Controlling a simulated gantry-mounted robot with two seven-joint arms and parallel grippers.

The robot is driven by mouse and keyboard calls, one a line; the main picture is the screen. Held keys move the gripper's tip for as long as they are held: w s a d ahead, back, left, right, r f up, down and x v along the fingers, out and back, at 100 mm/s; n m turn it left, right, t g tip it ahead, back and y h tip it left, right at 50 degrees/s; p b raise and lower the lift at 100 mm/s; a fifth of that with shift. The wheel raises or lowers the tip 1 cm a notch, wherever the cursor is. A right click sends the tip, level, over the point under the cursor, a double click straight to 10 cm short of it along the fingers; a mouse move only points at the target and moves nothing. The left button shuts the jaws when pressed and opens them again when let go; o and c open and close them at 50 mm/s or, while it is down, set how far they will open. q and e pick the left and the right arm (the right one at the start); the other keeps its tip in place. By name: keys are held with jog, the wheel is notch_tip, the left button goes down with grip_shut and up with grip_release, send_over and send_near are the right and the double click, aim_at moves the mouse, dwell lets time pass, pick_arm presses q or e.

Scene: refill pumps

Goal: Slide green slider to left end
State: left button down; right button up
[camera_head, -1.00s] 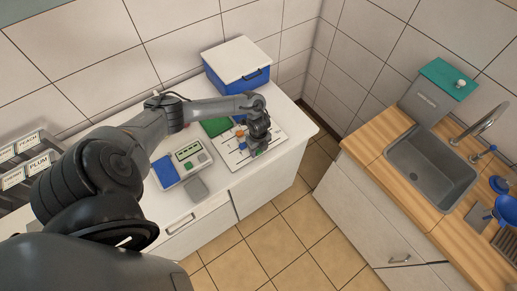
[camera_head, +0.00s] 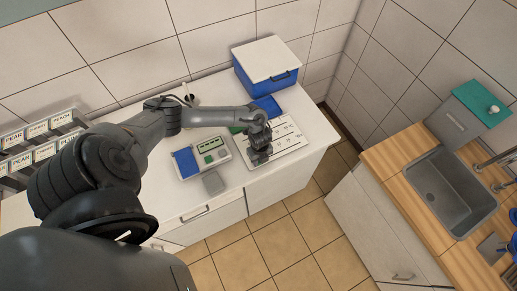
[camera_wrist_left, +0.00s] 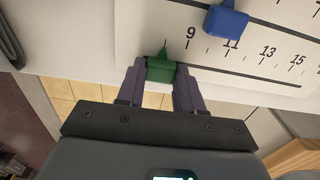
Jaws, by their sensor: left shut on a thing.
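The green slider (camera_wrist_left: 161,69) sits between the two fingers of my left gripper (camera_wrist_left: 160,72) in the left wrist view, and the fingers are shut on it. Its pointed tip stands left of the printed 9. Its dark slot runs from it to the right, and no slot shows to its left. A blue slider (camera_wrist_left: 227,20) stands on another slot, above and to the right. In the head view my left gripper (camera_head: 260,158) is at the left front part of the white slider board (camera_head: 289,150) and hides the green slider. My right gripper is not in view.
A device with a blue panel (camera_head: 185,163) and a grey block (camera_head: 213,183) lie left of the board. A blue box with a white lid (camera_head: 265,60) stands behind it. Label racks (camera_head: 40,140) are at far left. A sink (camera_head: 452,195) is across a floor gap.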

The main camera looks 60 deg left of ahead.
pick_arm(q)
jog(key=shift+s+r, duration=0.1)
jog(key=shift+s, duration=0.05)
jog(key=c, duration=1)
grip_release()
jog(key=shift+c, duration=0.2)
jog(key=o, duration=0.3)
jog(key=shift+s, duration=0.2)
jog(key=shift+w, duration=0.1)
